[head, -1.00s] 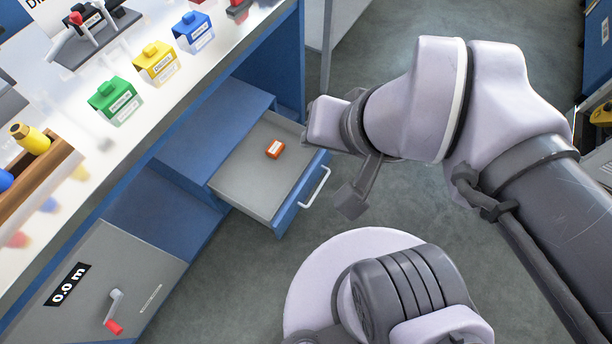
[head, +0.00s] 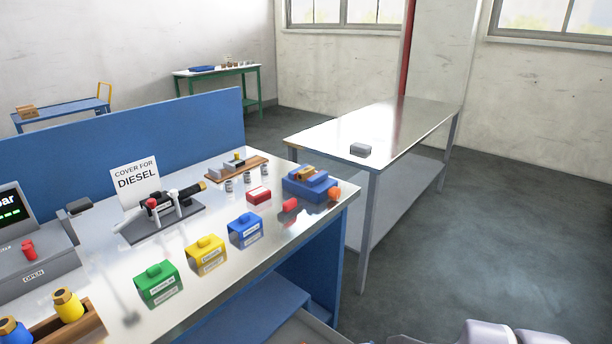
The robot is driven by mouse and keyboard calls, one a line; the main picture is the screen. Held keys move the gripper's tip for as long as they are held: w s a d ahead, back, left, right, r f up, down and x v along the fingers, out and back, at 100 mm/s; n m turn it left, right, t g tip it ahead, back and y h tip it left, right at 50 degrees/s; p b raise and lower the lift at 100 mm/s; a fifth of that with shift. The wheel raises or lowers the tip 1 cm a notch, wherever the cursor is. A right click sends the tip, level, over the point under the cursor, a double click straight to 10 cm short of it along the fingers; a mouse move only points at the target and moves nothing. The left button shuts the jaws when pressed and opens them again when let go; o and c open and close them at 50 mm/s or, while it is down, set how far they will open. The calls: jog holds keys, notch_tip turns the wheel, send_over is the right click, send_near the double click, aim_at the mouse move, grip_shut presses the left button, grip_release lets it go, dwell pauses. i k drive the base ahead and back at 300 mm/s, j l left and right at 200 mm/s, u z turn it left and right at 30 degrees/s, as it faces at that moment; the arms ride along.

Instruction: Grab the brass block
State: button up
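A small brass-coloured block (head: 305,172) shows at the blue vise-like device (head: 318,190) at the far right corner of the workbench. Another small yellowish piece (head: 239,157) is on the wooden board (head: 251,176) to its left, beside grey blocks. Both are too small for me to tell which is the brass block. My gripper is not in view; only pale parts of my arm show at the bottom right edge.
The workbench (head: 221,287) holds green (head: 158,285), yellow (head: 207,255) and blue (head: 245,231) covers and a red block (head: 259,195). A metal table (head: 400,125) bears a grey block (head: 360,150). Floor at right (head: 500,240) is clear.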

aim_at(304, 173)
jog(key=i+l+u, duration=0.1)
jog(key=i+l, duration=0.15)
jog(key=i+l+u, duration=0.1)
jog(key=i+l, duration=0.15)
jog(key=l, duration=0.15)
jog(key=i+l+u, duration=0.25)
jog(key=i+l, duration=0.2)
jog(key=l, duration=0.25)
jog(key=i+l+u, duration=0.1)
jog(key=l, duration=0.3)
jog(key=i, duration=0.1)
